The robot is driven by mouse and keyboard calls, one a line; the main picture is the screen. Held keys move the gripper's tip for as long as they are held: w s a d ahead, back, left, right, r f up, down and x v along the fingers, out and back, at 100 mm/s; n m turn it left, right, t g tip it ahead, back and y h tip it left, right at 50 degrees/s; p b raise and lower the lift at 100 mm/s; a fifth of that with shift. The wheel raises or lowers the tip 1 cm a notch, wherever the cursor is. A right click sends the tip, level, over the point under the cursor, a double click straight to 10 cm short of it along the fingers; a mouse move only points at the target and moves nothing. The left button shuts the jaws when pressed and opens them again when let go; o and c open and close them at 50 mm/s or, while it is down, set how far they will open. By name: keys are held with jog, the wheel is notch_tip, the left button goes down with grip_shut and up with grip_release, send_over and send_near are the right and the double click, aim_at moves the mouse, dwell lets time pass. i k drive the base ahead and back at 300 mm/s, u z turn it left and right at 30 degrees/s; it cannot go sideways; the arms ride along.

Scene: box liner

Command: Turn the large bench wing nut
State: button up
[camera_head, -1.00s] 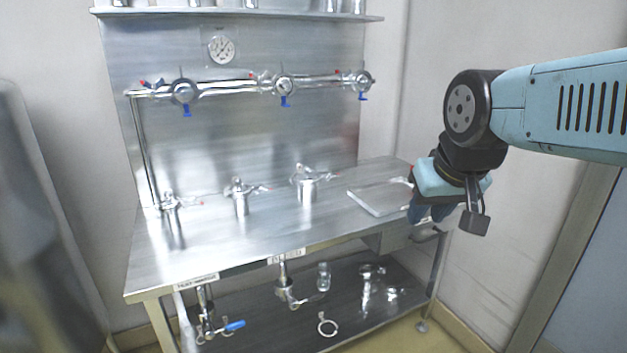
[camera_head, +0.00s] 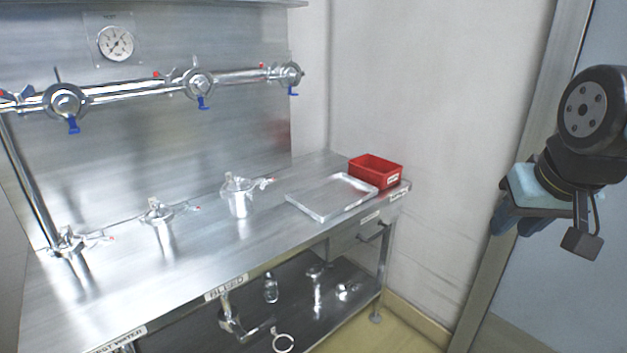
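A steel bench (camera_head: 185,268) stands to the left with three upright metal fittings along its top. The largest fitting (camera_head: 240,197) is at the right of the three, with a clamp and a small red-tipped handle on top. A middle fitting (camera_head: 160,222) and a left fitting (camera_head: 70,250) are smaller, each with a red-tipped handle. I cannot tell for certain which part is the large wing nut. My gripper (camera_head: 512,228) hangs at the right, well away from the bench, touching nothing. Its fingers point down, and their opening is not clear.
A red bin (camera_head: 376,171) and a shallow metal tray (camera_head: 331,197) sit at the bench's right end. A pipe with valves (camera_head: 199,84) and a gauge (camera_head: 116,43) are on the back panel. A lower shelf (camera_head: 300,312) holds loose fittings. Floor is free at right.

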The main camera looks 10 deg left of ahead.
aim_at(265, 182)
jog(key=z, duration=0.3)
jog(key=k, duration=1.3)
jog(key=u, duration=1.25)
jog(key=i, duration=1.3)
